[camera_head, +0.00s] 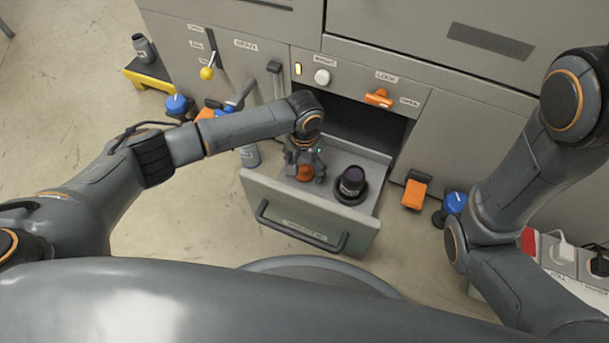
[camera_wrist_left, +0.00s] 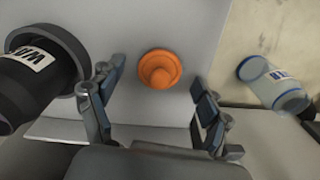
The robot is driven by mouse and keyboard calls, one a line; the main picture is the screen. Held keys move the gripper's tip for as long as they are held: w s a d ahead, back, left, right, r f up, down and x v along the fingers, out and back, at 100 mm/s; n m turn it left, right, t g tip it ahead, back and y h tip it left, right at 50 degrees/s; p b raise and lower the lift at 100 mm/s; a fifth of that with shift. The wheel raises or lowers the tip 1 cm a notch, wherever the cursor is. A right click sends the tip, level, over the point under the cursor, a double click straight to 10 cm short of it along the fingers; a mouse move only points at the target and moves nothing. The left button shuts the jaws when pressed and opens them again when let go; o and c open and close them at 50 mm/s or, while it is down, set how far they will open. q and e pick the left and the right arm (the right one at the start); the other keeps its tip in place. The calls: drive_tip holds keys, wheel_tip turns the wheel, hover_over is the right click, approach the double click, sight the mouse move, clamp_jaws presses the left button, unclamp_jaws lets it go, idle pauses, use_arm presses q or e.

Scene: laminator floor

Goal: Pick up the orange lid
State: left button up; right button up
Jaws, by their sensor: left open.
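The orange lid (camera_head: 305,173) lies in the open drawer (camera_head: 300,214) of the grey machine. In the left wrist view the lid (camera_wrist_left: 159,69) is a round orange disc with a raised knob, resting on the pale drawer floor. My left gripper (camera_head: 306,174) is open above the lid. In the left wrist view its fingers (camera_wrist_left: 152,100) stand on either side of the lid with gaps, not touching it. My right arm shows at the right of the head view, but its gripper is out of view.
A dark bottle with a purple top (camera_head: 352,182) stands in a black holder in the drawer, near the lid. A grey bottle (camera_head: 249,155) stands on the floor left of the drawer. An orange item (camera_head: 414,192) and a blue-topped item (camera_head: 454,202) are right of the drawer.

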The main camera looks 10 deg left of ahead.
use_arm(q)
drive_tip(key=shift+f, duration=0.1)
drive_tip(key=c, duration=1)
drive_tip(key=shift+c, duration=0.2)
